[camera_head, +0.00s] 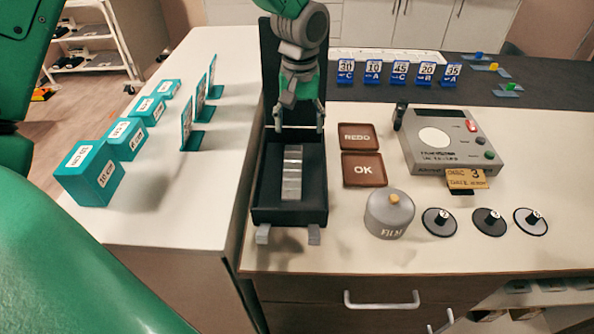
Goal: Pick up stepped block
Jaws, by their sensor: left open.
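The stepped block (292,172) is a silver-grey bar with several steps, lying lengthwise in an open black case (263,208) on the table. My left gripper (298,122) points down over the back end of the case, behind the block in the picture. Its two fingers are spread apart with nothing between them. The gripper looks apart from the block, but its exact height above the case is hard to tell. My right gripper is not in view.
Right of the case lie brown REDO (357,136) and OK (364,170) trays, a grey FILM canister (389,213), a grey device (448,145) and black discs (439,222). Teal boxes (90,172) stand on the left table. Numbered blue cards (399,72) stand behind.

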